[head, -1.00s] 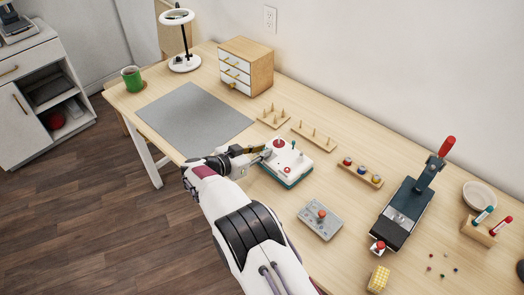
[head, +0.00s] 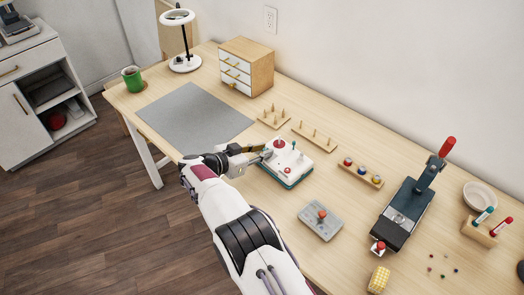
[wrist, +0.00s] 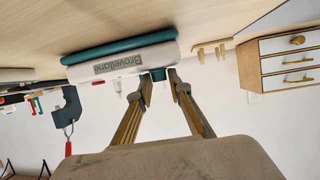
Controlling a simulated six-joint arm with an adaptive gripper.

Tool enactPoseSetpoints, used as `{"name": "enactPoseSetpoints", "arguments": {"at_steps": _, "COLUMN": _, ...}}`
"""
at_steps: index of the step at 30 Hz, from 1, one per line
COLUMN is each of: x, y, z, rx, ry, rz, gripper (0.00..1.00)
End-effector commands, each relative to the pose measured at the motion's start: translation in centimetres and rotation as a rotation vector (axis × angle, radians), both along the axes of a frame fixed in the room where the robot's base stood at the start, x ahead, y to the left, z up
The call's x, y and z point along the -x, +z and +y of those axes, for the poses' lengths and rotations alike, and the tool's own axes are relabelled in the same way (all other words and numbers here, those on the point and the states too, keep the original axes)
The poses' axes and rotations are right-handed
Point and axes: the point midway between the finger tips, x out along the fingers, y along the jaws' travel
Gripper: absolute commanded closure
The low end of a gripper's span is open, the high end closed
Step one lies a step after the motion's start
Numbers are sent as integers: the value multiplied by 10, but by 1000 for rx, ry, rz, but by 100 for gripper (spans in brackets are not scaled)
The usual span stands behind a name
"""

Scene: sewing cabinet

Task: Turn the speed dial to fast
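A white machine with a teal base (head: 291,172) stands on the table in the head view. A large red knob (head: 279,143), a small red knob (head: 287,170) and a small green part are on its top; I cannot tell which is the speed dial. My gripper (head: 265,155) is at the machine's left edge, near the large red knob. In the wrist view, which is upside down, the machine's lettered white side (wrist: 120,64) is close to my gripper (wrist: 162,84). The fingers are apart, with a small teal part (wrist: 158,74) seen between their tips. Contact is unclear.
A grey mat (head: 195,118) lies left of the machine. Peg racks (head: 315,136) stand behind it, with a wooden drawer box (head: 246,66) farther back. A grey box with a red knob (head: 320,220) is in front right. A dark press (head: 405,211) stands farther right.

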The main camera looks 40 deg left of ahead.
Motion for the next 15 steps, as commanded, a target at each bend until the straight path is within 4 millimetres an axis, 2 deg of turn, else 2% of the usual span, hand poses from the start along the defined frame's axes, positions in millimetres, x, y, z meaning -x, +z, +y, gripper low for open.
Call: {"name": "enactPoseSetpoints", "arguments": {"at_steps": 15, "x": 3, "y": 1, "z": 0, "rx": 0, "ry": 0, "rz": 1, "gripper": 68}}
